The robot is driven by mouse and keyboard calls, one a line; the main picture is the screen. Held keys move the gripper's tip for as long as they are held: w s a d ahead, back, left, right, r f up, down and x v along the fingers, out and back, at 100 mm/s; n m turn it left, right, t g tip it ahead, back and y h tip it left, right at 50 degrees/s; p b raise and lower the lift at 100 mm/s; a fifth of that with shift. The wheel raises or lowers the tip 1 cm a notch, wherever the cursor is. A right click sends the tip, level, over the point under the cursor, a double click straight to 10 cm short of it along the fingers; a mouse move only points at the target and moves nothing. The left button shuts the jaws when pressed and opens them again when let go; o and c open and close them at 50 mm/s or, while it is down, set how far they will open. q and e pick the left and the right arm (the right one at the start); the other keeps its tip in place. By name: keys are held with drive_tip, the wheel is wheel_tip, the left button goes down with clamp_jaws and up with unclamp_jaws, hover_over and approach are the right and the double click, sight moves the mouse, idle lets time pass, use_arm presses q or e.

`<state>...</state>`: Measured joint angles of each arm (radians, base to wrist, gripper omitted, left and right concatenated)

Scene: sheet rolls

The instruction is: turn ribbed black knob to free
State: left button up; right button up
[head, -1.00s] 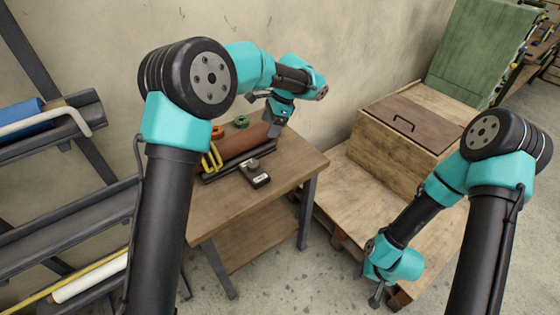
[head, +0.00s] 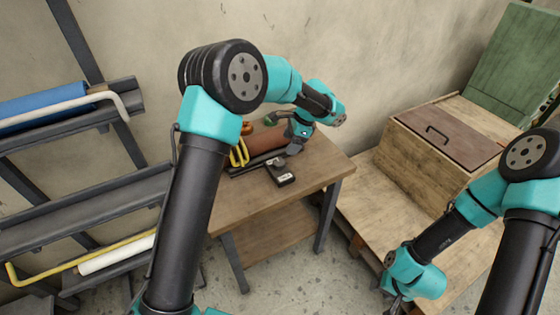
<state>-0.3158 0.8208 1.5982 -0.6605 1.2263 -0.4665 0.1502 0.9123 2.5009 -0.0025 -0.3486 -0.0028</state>
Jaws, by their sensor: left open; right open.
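A small black box (head: 285,178) with a pale label lies on the wooden table, and a dark knob (head: 278,162) stands on its top. Its ribs and its setting are too small to make out. My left gripper (head: 294,148) is open, just behind and slightly right of the box, near the end of a brown roll (head: 262,143). I see no contact with the knob. My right gripper (head: 394,304) is open and empty, low at the right, far from the table.
The wooden table (head: 325,165) is bare to the right of the box. Yellow handles (head: 239,153) stand left of the roll. A rack (head: 90,210) holding a blue roll (head: 50,105) is at the left. A wooden chest (head: 440,140) stands on a pallet platform at the right.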

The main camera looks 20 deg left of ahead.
sight(279, 162)
use_arm(q)
drive_tip(key=x, duration=0.9)
drive_tip(key=shift+s+a+f, duration=0.1)
drive_tip(key=shift+a+f, duration=0.05)
drive_tip(key=shift+f, duration=0.2)
drive_tip(key=shift+c, duration=0.2)
drive_tip(key=c, duration=0.9)
drive_tip(key=shift+o, duration=0.2)
